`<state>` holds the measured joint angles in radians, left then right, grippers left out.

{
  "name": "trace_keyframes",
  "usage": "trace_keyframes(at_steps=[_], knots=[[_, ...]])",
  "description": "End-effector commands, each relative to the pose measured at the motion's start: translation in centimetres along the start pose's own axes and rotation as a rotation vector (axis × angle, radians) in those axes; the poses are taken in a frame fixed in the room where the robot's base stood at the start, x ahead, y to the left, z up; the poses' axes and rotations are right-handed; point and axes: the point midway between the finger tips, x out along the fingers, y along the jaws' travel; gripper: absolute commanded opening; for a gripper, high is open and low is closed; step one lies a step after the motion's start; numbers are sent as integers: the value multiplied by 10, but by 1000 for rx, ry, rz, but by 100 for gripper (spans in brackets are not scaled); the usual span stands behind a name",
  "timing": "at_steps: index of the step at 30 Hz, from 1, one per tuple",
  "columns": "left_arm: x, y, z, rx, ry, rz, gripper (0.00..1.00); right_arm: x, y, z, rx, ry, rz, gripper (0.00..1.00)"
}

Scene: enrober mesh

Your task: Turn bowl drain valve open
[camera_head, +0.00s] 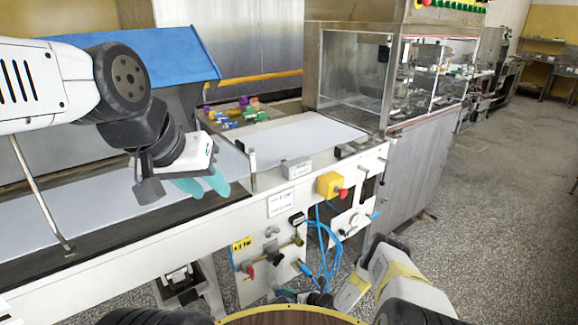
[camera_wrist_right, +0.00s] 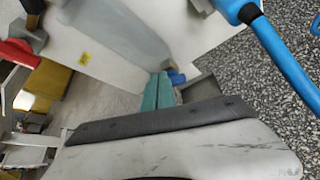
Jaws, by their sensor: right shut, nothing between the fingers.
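A white plate (camera_head: 278,277) below the conveyor carries brass pipe fittings, a small red handle (camera_head: 250,272) and a black fitting (camera_head: 297,219). I cannot tell which part is the bowl drain valve. My right gripper (camera_head: 284,294) is low at the plate's bottom edge, largely hidden by my own arm. In the right wrist view its teal fingers (camera_wrist_right: 158,91) are shut together with nothing between them. A small blue part (camera_wrist_right: 177,77) is right beside the fingertips; contact is unclear. My left gripper (camera_head: 204,184) hangs over the conveyor belt, empty, its teal fingers apart.
Blue hoses (camera_head: 328,250) loop right of the plate, and a thick blue hose (camera_wrist_right: 280,55) crosses the right wrist view. A yellow box with a red button (camera_head: 331,186) sits on the conveyor frame (camera_head: 280,204). A glass-fronted machine (camera_head: 352,75) stands behind. Speckled floor (camera_head: 490,220) is clear at right.

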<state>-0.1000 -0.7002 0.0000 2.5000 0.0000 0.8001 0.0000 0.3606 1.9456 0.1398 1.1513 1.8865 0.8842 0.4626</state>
Motion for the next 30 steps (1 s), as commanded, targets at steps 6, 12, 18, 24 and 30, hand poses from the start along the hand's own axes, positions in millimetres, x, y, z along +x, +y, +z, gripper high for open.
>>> trace_keyframes(at_steps=[6,12,18,24,30], knots=[[0,0,0,0,0,0,36,11,0,6,1,-1,-1,0],[0,0,0,0,0,0,36,11,0,7,1,-1,-1,0],[0,0,0,0,0,0,36,11,0,6,1,0,-1,0],[0,0,0,0,0,0,36,12,-1,5,1,-1,-2,0],[0,0,0,0,0,0,36,13,-2,3,1,0,-1,0]])
